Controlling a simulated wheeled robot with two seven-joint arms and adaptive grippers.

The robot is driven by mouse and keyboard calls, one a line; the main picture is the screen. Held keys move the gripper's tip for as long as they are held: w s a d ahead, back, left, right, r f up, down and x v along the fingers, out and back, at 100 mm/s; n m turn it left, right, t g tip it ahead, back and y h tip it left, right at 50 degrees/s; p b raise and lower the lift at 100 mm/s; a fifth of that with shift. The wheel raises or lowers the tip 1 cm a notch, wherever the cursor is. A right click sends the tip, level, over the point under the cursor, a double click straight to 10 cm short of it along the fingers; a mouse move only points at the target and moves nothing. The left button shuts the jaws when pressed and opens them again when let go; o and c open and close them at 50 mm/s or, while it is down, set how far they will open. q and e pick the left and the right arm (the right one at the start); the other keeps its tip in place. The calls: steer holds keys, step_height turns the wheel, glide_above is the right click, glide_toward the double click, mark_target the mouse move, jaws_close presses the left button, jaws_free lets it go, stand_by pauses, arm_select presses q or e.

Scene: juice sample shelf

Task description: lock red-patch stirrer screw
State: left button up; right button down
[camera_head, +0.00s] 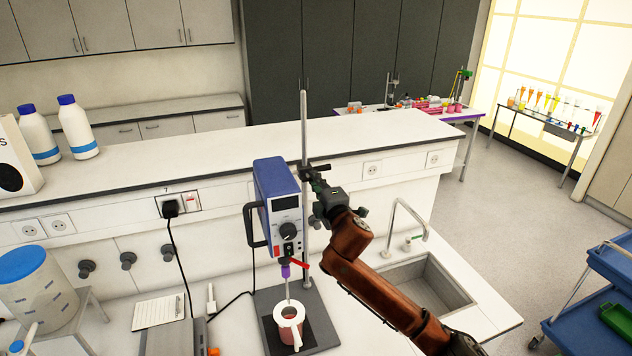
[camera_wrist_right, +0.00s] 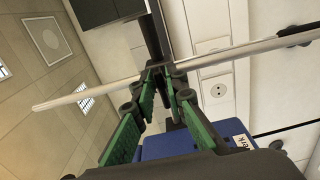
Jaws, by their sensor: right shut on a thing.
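The blue stirrer (camera_head: 280,195) hangs upright on a metal stand rod (camera_head: 304,120). A red patch (camera_head: 276,251) shows low on its front, and a red lever (camera_head: 301,264) sits below it. My right gripper (camera_head: 316,186) is at the dark clamp (camera_head: 311,172) where the stirrer meets the rod. In the wrist view its green fingers (camera_wrist_right: 163,80) are closed together close beside the rod (camera_wrist_right: 85,90), with the blue housing (camera_wrist_right: 190,142) behind. They are shut on the stirrer screw, which is mostly hidden between the fingertips. My left gripper is out of view.
A power cable runs left to the socket (camera_head: 170,209). A sink (camera_head: 425,285) with a tap lies to the right. A notepad (camera_head: 158,311) lies left.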

steer(key=c, duration=1.9)
jaws_free()
steer(key=shift+c, duration=0.2)
steer(key=shift+s, duration=0.1)
steer(key=v, duration=1.1)
steer(key=shift+s, duration=0.35)
steer(key=shift+d, duration=0.15)
